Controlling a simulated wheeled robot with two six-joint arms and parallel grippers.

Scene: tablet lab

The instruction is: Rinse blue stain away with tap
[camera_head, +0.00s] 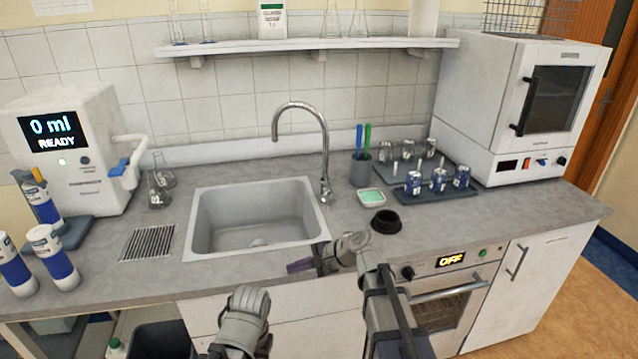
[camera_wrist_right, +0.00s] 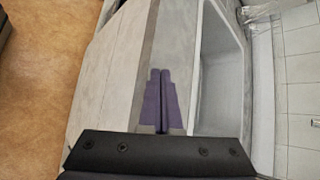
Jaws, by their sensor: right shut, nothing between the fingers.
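The grey sink (camera_head: 205,222) is set into the counter, and its right-hand part shows in the wrist view (camera_wrist_right: 222,85). A drain (camera_head: 260,242) shows at its bottom. I cannot make out a blue stain in either view. The chrome tap (camera_head: 325,150) stands at the sink's back right corner, its spout arching over the basin; no water shows. My right gripper (camera_head: 293,268) is shut and empty at the counter's front edge, in front of the sink and apart from the tap. Its purple fingers also show closed together in the wrist view (camera_wrist_right: 160,74). My left gripper is not visible.
A shelf (camera_head: 300,45) hangs above.

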